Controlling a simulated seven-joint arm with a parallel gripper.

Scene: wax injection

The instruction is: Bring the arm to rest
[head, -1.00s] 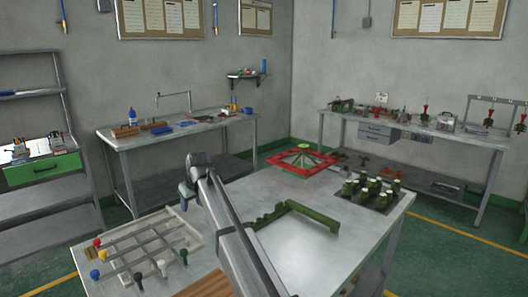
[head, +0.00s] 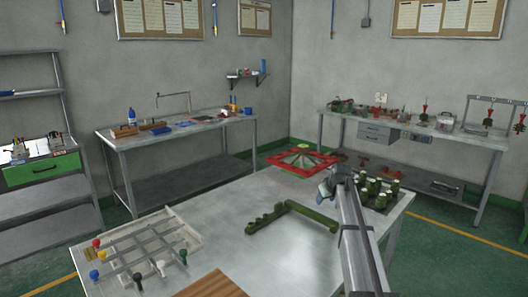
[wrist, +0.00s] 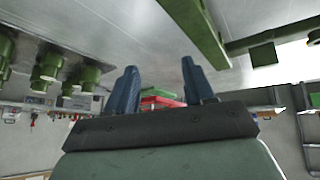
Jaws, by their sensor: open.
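A grid rack (head: 150,247) with coloured knobs lies at the table's left. The table's middle left is clear.

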